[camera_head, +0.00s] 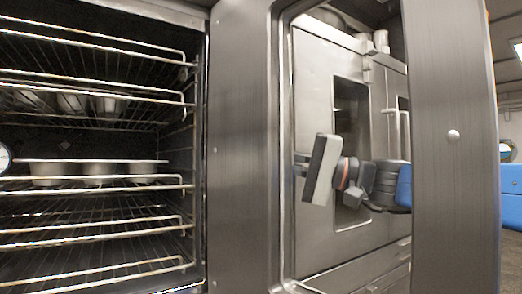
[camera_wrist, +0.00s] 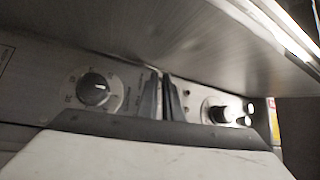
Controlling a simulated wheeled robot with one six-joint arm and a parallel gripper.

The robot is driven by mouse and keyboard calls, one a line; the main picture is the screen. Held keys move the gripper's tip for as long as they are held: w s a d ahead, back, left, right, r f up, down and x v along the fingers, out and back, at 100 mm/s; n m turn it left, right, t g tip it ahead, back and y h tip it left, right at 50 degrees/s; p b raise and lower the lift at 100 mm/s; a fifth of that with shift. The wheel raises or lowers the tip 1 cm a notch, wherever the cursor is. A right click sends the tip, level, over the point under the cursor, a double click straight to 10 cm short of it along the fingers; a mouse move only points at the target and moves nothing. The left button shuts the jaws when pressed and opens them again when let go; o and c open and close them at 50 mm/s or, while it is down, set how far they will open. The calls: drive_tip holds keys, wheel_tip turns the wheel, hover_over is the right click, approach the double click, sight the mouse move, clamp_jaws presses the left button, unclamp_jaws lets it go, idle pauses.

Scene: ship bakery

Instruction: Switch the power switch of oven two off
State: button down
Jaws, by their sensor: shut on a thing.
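My gripper (camera_wrist: 163,98) is at a steel control panel (camera_wrist: 130,72) in the wrist view. Its two dark fingers are close together, shut on a small control that they hide; it appears to be the power switch. I cannot read which oven the panel belongs to. A dark round knob (camera_wrist: 94,89) with a printed dial is left of the fingers. Another knob (camera_wrist: 221,112) is right of them. In the head view my gripper (camera_head: 301,164) shows from the side, its fingers towards the left; the panel and the switch are not clear there.
An open oven with wire racks (camera_head: 90,190) and several pans (camera_head: 98,171) is at the left. A wide steel upright (camera_head: 240,150) and a steel panel (camera_head: 455,150) flank my arm. Steel doors (camera_head: 310,90) stand behind it. A steel overhang (camera_wrist: 170,30) is above the control panel.

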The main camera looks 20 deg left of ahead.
drive_tip(key=shift+w+a+f+n+g+y, duration=0.15)
drive_tip(key=shift+f+n+g+y, duration=0.4)
drive_tip(key=shift+n, duration=0.35)
drive_tip(key=shift+r, duration=0.1)
drive_tip(key=c, duration=2.2)
unclamp_jaws()
drive_tip(key=v, duration=1.7)
drive_tip(key=shift+f, duration=0.2)
